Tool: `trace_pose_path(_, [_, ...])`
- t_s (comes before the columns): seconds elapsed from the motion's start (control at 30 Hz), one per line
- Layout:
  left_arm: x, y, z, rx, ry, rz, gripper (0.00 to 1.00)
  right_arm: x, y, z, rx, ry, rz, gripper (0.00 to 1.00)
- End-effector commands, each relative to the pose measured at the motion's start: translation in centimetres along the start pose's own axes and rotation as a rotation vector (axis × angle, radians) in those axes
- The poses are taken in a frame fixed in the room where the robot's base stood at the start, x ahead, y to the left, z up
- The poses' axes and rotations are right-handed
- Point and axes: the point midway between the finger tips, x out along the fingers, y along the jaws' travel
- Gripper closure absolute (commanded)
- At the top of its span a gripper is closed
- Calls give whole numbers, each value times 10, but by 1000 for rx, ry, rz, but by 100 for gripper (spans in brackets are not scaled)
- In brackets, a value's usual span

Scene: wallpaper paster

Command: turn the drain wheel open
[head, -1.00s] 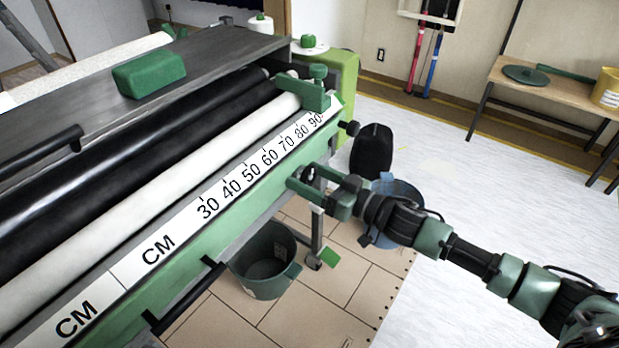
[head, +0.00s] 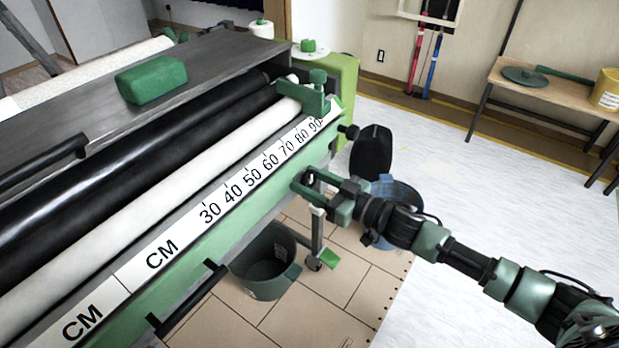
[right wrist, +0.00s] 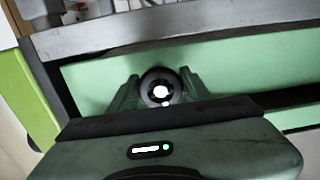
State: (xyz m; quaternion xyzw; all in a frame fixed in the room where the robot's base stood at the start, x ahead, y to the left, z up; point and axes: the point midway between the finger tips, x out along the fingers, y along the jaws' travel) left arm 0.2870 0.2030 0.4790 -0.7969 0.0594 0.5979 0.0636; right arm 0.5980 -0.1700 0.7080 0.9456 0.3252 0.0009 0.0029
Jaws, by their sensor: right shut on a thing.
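The drain wheel (right wrist: 160,88) shows in the right wrist view as a small dark round knob with a bright centre, on the green front panel of the pasting machine. My right gripper (right wrist: 160,92) has one finger on each side of it and is shut on it. In the head view my right gripper (head: 306,187) is at the machine's green front side, below the right part of the ruler. Its fingers hide the wheel there. How far the wheel is turned cannot be told. My left gripper is not in view.
The pasting machine's ruler (head: 185,235) runs along its front edge above my gripper. A dark green bucket (head: 262,262) stands on the floor below. A blue bucket (head: 384,187) is partly behind my right arm. A wooden bench (head: 548,88) stands at the far right.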

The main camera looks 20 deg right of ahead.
Motion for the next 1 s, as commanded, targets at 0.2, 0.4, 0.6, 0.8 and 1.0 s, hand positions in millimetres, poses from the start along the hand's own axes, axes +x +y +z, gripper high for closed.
trace_pose_path(0.2, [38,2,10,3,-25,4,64,0,1,-2,-198,-1,1,92])
trace_pose_path(0.4, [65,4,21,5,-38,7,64,0,2,-2,-391,-1,1,92])
trace_pose_path(0.6, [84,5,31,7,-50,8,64,0,2,-2,-580,0,1,92])
trace_pose_path(0.8, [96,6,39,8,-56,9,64,0,3,-1,-770,-1,0,92])
trace_pose_path(1.0, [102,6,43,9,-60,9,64,0,3,-2,-961,0,1,92])
